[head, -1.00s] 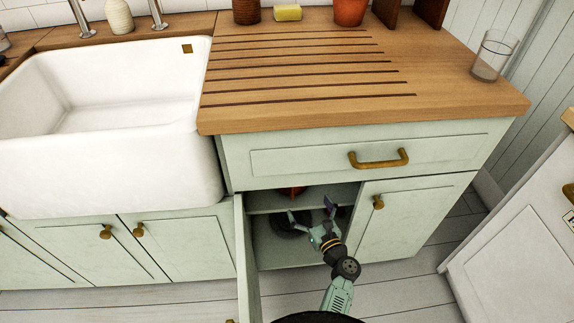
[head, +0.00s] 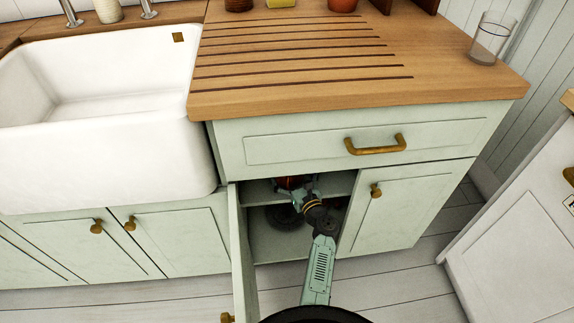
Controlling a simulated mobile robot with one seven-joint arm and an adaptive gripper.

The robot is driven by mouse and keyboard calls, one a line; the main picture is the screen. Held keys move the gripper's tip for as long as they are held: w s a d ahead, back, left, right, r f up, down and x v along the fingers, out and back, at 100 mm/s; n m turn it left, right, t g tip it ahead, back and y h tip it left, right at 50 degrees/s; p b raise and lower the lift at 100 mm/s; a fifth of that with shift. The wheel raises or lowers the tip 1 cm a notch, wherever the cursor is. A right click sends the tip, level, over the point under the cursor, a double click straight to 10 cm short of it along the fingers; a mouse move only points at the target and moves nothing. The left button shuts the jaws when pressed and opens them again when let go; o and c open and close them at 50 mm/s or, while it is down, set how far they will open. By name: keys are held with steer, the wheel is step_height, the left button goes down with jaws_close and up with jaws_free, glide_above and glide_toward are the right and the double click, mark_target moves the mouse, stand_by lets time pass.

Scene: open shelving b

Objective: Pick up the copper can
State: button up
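A reddish-copper object (head: 289,182), which looks like the copper can, sits on the upper shelf inside the open lower cabinet, just under the drawer. Only a small part of it shows below the cabinet's top edge. My gripper (head: 298,187) reaches into the cabinet at the height of that shelf, right in front of the copper object. The fingers are small, dark and partly hidden by my wrist. I cannot tell whether they touch the can or are closed on it.
The open cabinet door (head: 243,255) stands to the left of my arm, and the closed right door (head: 402,208) is on the other side. A shelf (head: 335,187) crosses the opening. Dark round cookware (head: 284,218) sits below it. The drawer (head: 375,145) overhangs the opening.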

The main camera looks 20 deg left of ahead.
steer(key=shift+c, duration=0.6)
jaws_close()
stand_by(0.8)
steer(key=shift+r, duration=0.1)
